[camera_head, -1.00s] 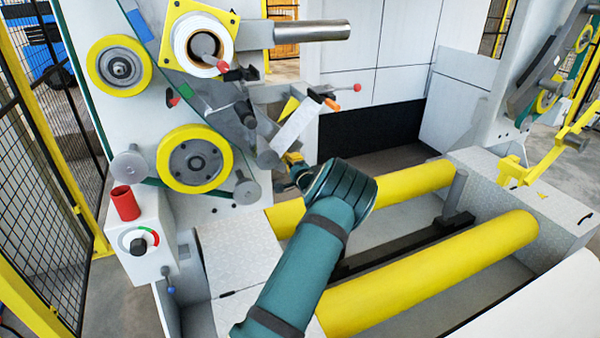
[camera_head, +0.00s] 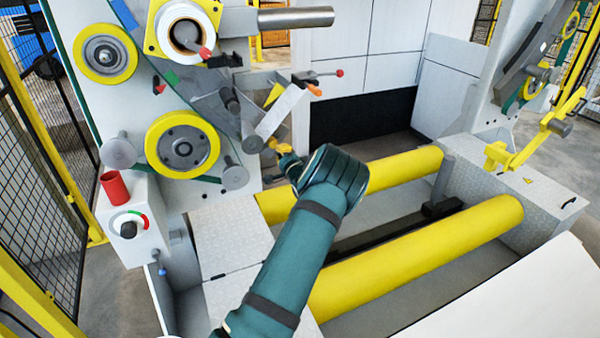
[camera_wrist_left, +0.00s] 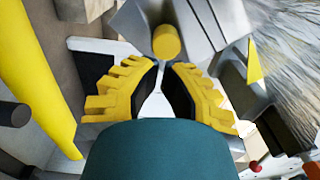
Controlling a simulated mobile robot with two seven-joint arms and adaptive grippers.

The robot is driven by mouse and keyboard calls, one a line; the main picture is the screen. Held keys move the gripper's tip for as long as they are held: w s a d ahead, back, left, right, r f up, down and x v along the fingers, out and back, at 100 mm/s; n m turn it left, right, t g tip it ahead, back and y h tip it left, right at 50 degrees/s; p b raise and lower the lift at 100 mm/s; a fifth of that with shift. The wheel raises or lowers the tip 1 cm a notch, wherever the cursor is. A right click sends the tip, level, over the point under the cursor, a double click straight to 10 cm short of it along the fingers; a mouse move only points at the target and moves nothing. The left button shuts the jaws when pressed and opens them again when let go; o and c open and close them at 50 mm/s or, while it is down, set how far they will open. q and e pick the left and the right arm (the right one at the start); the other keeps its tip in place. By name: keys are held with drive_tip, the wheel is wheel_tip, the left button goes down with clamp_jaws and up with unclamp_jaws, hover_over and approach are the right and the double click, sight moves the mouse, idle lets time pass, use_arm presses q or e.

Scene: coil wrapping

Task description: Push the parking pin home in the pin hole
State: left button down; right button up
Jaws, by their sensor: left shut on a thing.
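My left gripper (camera_head: 283,147) is beside the machine's left upright, just below a pale tilted plate (camera_head: 278,112). In the left wrist view its two yellow-padded fingers (camera_wrist_left: 165,68) are closed in towards each other. A yellow round end, apparently the parking pin (camera_wrist_left: 166,42), shows right at the fingertips, with a thin grey part below it between them. In the head view the pin is too small to tell from the yellow fingers. The pin hole cannot be made out, so I cannot tell how deep the pin sits. My right gripper is not in view.
Yellow-rimmed rollers (camera_head: 182,145) and grey posts stand left of the gripper. Two long yellow rollers (camera_head: 420,255) lie to the right and below. A control box with a red button (camera_head: 114,186) is at the left.

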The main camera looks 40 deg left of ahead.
use_arm(q)
drive_tip(key=p+v, duration=0.1)
drive_tip(key=v, duration=0.9)
drive_tip(key=shift+p, duration=0.35)
drive_tip(key=shift+s+d+f, duration=0.1)
drive_tip(key=s+d+f+n+g+h, duration=0.15)
drive_tip(key=s+d+f+h, duration=0.3)
drive_tip(key=d+f, duration=0.45)
drive_tip(key=s+d+f+n+h, duration=0.2)
drive_tip(key=s+d+f+h, duration=0.3)
drive_tip(key=f, duration=0.6)
drive_tip(key=s+d+n+g+h, duration=0.1)
drive_tip(key=s+d+h, duration=0.2)
drive_tip(key=d, duration=0.6)
drive_tip(key=s+d+n+g+h, duration=0.1)
drive_tip(key=s+d+h, duration=0.3)
drive_tip(key=s+d, duration=0.4)
drive_tip(key=s+d+n+g+h, duration=0.1)
drive_tip(key=s+d+g+h, duration=0.2)
drive_tip(key=s+d, duration=0.3)
drive_tip(key=d, duration=0.3)
drive_tip(key=shift+d+f, duration=0.4)
drive_tip(key=shift+n, duration=0.25)
